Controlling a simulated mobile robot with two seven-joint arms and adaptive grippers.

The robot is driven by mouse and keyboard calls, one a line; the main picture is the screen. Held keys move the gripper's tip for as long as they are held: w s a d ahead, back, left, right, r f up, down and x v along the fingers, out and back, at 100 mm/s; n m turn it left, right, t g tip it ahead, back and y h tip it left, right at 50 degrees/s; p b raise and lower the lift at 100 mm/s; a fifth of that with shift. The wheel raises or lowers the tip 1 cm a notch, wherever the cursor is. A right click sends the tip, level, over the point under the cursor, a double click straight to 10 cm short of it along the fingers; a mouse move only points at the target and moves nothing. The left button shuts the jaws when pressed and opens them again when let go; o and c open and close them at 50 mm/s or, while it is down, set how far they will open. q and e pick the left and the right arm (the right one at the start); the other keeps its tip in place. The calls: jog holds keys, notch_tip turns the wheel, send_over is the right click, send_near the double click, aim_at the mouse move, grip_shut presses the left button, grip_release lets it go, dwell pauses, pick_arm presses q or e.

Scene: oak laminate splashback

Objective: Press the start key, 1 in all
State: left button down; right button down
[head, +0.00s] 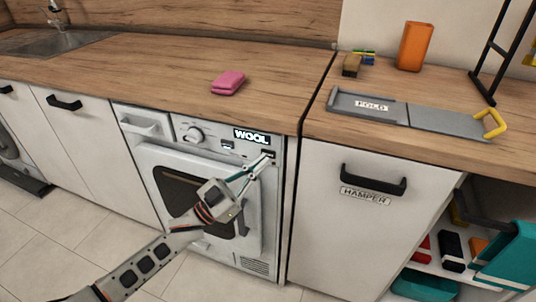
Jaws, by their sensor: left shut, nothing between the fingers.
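The washing machine (150,150) under the counter has a front panel with a round dial (192,134) and a display (252,136) reading WOOL. Below the display is a small dark key (268,153) at the panel's right; another small key (228,145) with a light patch sits further left. Their labels are too small to read. My left gripper (266,159) is shut and empty, its fingertips at the right-hand key; I cannot tell whether they touch it. The gripper and arm cover part of the machine's door. My right gripper is not in view.
A pink sponge-like block (228,83) lies on the counter above the machine. A grey folding board (400,114) with a yellow handle lies to the right. The hamper front has a protruding dark handle (374,181). An open shelf at lower right holds several coloured items.

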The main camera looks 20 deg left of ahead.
pick_arm(q)
jog(key=shift+w, duration=0.35)
jog(key=shift+w, duration=0.35)
dwell(0.8)
jog(key=shift+s, duration=0.8)
